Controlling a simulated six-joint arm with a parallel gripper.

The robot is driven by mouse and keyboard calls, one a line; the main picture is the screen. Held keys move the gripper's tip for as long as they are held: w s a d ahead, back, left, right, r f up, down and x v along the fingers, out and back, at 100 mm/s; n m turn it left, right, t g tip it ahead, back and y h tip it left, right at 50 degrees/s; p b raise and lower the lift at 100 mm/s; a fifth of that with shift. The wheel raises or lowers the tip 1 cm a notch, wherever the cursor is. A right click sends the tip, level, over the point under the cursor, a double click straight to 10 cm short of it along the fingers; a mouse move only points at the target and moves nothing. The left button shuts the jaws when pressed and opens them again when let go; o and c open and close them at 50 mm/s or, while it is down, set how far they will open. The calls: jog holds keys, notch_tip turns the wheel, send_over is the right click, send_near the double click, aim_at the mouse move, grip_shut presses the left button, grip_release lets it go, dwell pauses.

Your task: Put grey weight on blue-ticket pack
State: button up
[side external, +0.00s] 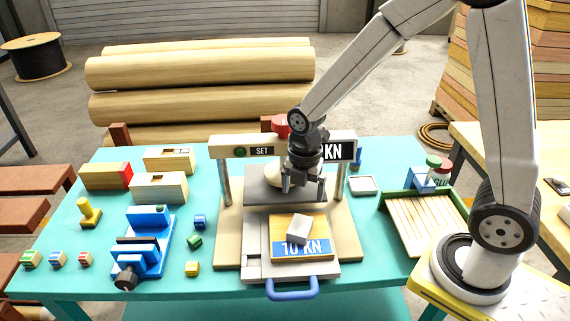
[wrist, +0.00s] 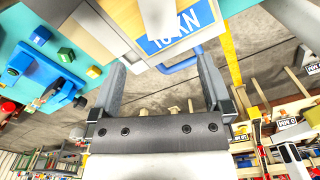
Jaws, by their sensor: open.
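The grey weight (side external: 299,229) is a small pale grey block on top of the blue-ticket pack (side external: 285,249), a tan wooden pack with a blue "10 KN" label. The block looks turned and possibly tilted, and covers part of the label's top edge. My gripper (side external: 303,184) is open and empty, above and behind the block, under the press beam. In the wrist view, my gripper (wrist: 160,82) has its fingers wide apart with nothing between them. The weight (wrist: 157,14) and the label of the pack (wrist: 184,30) show at the top, beyond the fingertips.
The press beam (side external: 240,147) spans my gripper's surroundings on two posts. A drawer handle (side external: 292,291) sticks out in front. A blue vise (side external: 143,246) and small cubes (side external: 192,268) stand left. A green tray with slats (side external: 423,221) lies right. Teal table shows between them.

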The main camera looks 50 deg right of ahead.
jog(key=s+d+r+m+t, duration=0.1)
jog(key=s+m, duration=0.2)
jog(key=m, duration=0.8)
jog(key=s+m+t, duration=0.1)
jog(key=s+m, duration=0.3)
jog(key=m, duration=0.6)
jog(key=shift+d+r+m+t, duration=0.3)
jog(key=shift+d+r+m, duration=0.1)
jog(key=shift+w, duration=0.1)
